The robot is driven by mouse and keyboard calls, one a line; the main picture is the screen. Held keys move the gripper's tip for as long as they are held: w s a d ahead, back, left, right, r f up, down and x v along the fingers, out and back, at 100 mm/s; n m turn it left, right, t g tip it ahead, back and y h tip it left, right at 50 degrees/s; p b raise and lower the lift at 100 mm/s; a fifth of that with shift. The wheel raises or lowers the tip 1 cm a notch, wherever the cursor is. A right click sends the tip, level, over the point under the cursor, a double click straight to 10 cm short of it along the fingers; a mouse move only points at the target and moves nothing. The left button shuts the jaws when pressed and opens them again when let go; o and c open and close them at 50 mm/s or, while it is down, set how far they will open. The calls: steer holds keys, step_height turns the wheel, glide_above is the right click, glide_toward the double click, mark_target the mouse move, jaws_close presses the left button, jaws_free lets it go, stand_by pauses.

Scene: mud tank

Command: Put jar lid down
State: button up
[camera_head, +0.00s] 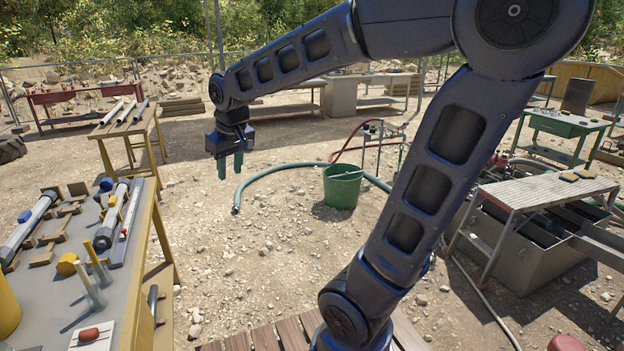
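My gripper (230,168) hangs fingers-down at the end of my outstretched arm, above the gravel and just beyond the right edge of the left workbench (58,298). Its two short green fingers are apart, with a narrow gap and nothing visible between them. I cannot make out a jar lid for certain in this view. Small coloured pieces lie on the workbench, including a yellow one (67,264) and a blue one (107,185), but they are too small to identify.
The left workbench holds clear tubes, wooden blocks and a red-topped item (88,334). A green bucket (342,186) and a hose (270,169) are on the gravel. A metal tank (540,262) with a grated platform (545,190) stands right. Open gravel lies between.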

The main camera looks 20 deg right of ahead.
steer(key=s+d+f+m, duration=0.1)
steer(key=s+d+m, duration=0.1)
steer(key=s+d, duration=0.3)
steer(key=s+d+f+m+t+h, duration=0.1)
steer(key=s+d+m, duration=0.2)
steer(key=d, duration=1)
steer(key=shift+s+d+t, duration=0.3)
steer(key=shift+s, duration=0.9)
